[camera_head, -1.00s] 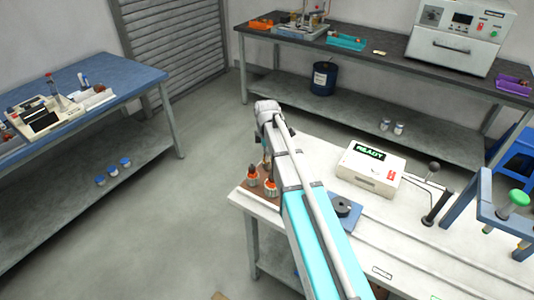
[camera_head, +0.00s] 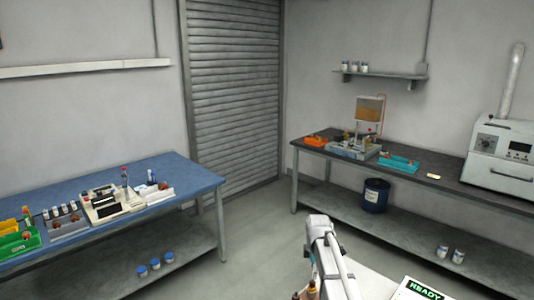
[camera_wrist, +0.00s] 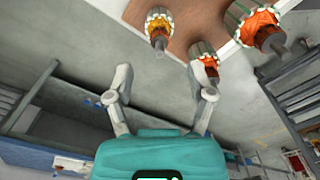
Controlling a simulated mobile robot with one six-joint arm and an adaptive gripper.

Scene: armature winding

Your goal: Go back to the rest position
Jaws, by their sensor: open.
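My gripper (camera_wrist: 160,90) is open in the wrist view, with its two grey fingers spread and nothing between them. Three armatures with orange windings sit on a brown board (camera_wrist: 185,38) at the top of that view: one at the upper middle (camera_wrist: 160,22), one right of it (camera_wrist: 204,60) and one further right (camera_wrist: 258,28). In the head view only part of my arm shows at the bottom; my gripper is not clearly visible there.
A white unit reading READY (camera_head: 418,291) shows at the bottom edge. A blue bench (camera_head: 195,178) with equipment stands left. A dark bench (camera_head: 440,176) at the back right carries a winding stand, a teal tray (camera_head: 398,164) and a large white machine (camera_head: 503,158). Open floor lies between the benches.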

